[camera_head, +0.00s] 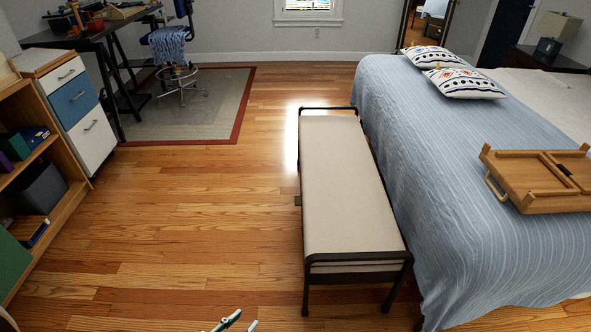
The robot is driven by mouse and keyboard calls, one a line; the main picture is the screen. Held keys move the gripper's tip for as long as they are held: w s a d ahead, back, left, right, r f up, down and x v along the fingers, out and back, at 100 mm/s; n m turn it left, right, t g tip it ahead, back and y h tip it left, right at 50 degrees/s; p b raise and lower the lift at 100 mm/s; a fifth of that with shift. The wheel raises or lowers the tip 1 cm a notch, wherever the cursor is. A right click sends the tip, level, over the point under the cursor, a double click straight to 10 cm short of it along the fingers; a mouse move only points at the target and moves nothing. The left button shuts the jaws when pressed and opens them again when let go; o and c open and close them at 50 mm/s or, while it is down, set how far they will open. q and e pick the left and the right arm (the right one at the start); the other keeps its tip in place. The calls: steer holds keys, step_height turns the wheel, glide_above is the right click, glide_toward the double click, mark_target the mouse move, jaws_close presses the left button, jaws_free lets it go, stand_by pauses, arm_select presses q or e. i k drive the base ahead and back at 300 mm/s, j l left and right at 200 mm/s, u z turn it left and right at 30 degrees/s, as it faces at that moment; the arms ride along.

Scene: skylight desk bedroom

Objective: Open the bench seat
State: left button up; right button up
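The bench (347,190) stands on the wood floor at the foot of the bed, long side running away from me. Its beige cushioned seat lies flat and closed, in a dark metal frame with a raised rail at each end. A small dark tab (298,200) sticks out from its left long side. The tips of my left gripper (241,323) show at the bottom edge, left of and nearer than the bench, touching nothing visible. Its two fingertips are apart with nothing seen between them; the rest is cut off. My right gripper is not in view.
The bed (440,180) with a blue striped cover stands close along the bench's right side; a wooden tray (535,205) lies on it. A bookshelf (60,205) and drawer cabinet (75,100) line the left. The floor left of the bench is clear.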

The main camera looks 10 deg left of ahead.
mark_target(345, 201)
steer(key=j+z, duration=0.1)
steer(key=j, duration=0.9)
steer(key=j+z, duration=0.1)
steer(key=j, duration=0.35)
steer(key=i+j+z, duration=0.1)
steer(key=i+z, duration=0.15)
steer(key=i+j+z, duration=0.3)
steer(key=i, duration=0.15)
steer(key=l, duration=0.1)
